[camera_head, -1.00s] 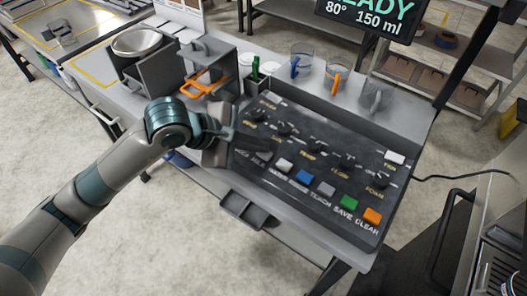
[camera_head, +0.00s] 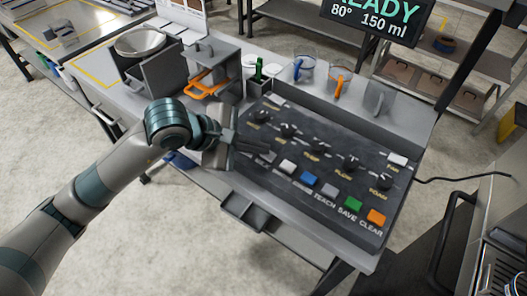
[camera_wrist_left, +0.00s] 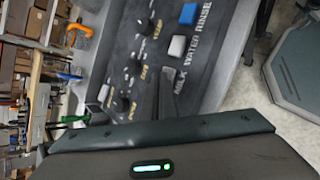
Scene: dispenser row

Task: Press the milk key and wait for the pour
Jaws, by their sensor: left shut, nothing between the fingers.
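The dark control panel (camera_head: 325,150) carries a row of coloured keys along its front. My left gripper (camera_head: 272,150) is shut and empty, its fingers low over the front-left end of that row. The milk key is mostly hidden by the fingers in the head view. In the left wrist view the MILK label (camera_wrist_left: 180,82) shows beside my left gripper's fingertips (camera_wrist_left: 168,76). I cannot tell whether the fingertips touch the key. The display (camera_head: 375,20) reads READY, 80° and 150 ml. No pour is visible. My right gripper is out of view.
The white water key (camera_head: 288,166) and blue rinse key (camera_head: 309,179) are close to the fingers. Several knobs stand behind the keys. A small tray (camera_head: 247,212) juts from the front.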

